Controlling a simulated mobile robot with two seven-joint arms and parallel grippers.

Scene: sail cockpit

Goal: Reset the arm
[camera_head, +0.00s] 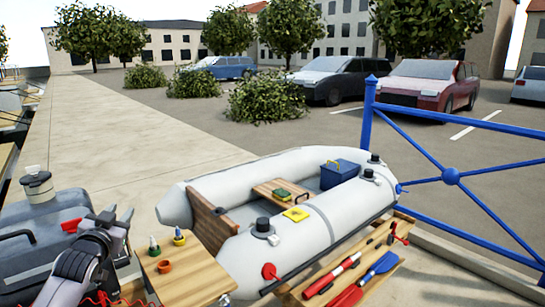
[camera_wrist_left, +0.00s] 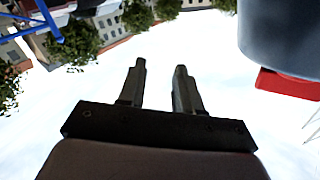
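My left arm comes in at the lower left of the head view, and my left gripper (camera_head: 117,214) points upward there, in front of the large grey container. In the left wrist view the two fingers of my left gripper (camera_wrist_left: 160,68) stand apart with only sky between them, so it is open and empty. That view looks up, with trees and buildings tilted along its top left. My right gripper is in neither view.
The grey container (camera_head: 20,250) with a red part (camera_head: 72,225) is close by my left gripper.

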